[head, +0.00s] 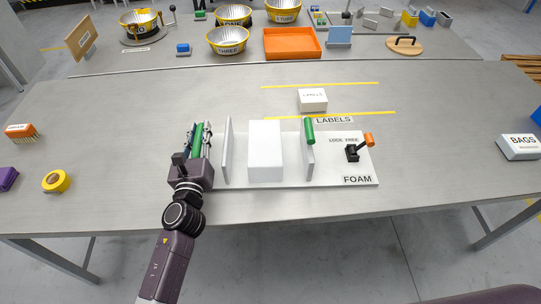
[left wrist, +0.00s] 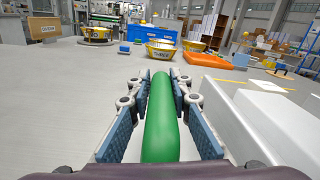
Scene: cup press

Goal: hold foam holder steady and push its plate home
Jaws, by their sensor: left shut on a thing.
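The foam holder is a white base (head: 361,170) marked FOAM, with a white block (head: 265,150) between a fixed-looking left plate (head: 227,150) and a right plate (head: 308,158). A green handle (head: 309,132) stands at the right plate. A black lever with an orange knob (head: 369,139) leans right, beside the LOCK FREE lettering. My left gripper (head: 201,142) is at the holder's left end, shut on another green handle, which shows between the fingers in the left wrist view (left wrist: 160,130). Gaps show between the block and both plates. My right gripper is out of view.
A yellow roll (head: 56,181) and an orange-topped brush (head: 20,132) lie at left. The table beside the holder is mostly clear.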

